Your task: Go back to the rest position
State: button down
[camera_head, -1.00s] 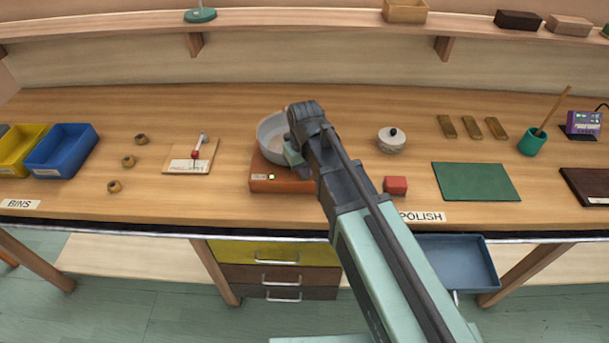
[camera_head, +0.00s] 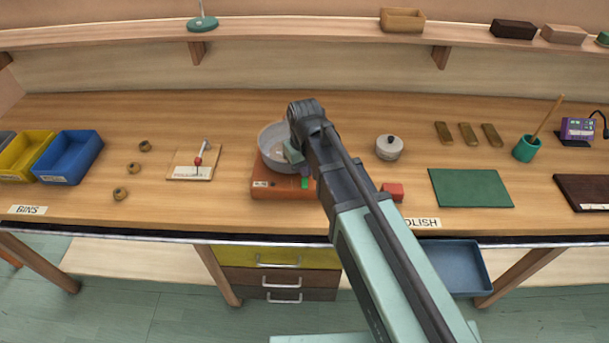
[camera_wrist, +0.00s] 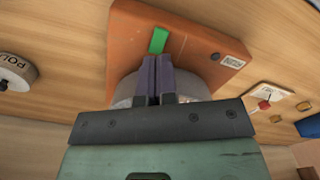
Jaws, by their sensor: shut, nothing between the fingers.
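My gripper shows in the wrist view (camera_wrist: 156,78), its two dark fingers shut together with nothing between them. It is above an orange base (camera_head: 280,190) with a grey metal bowl (camera_head: 272,138) on it. In the wrist view the fingertips overlap the orange base (camera_wrist: 135,35) near a lit green bar (camera_wrist: 159,40). I cannot tell whether they touch anything. In the head view my arm hides the fingertips and part of the bowl and base. The green light (camera_head: 305,183) also shows on the base's front there.
A red block (camera_head: 393,191) and a lidded pot (camera_head: 389,148) stand right of my arm. A green mat (camera_head: 470,188) lies farther right. Wooden rings (camera_head: 121,194) and a board with a red-tipped lever (camera_head: 190,165) are left.

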notch_tip(320, 180, up, 3)
jog(key=shift+f+p, duration=0.1)
jog(key=shift+p, duration=0.9)
jog(key=shift+f, duration=0.1)
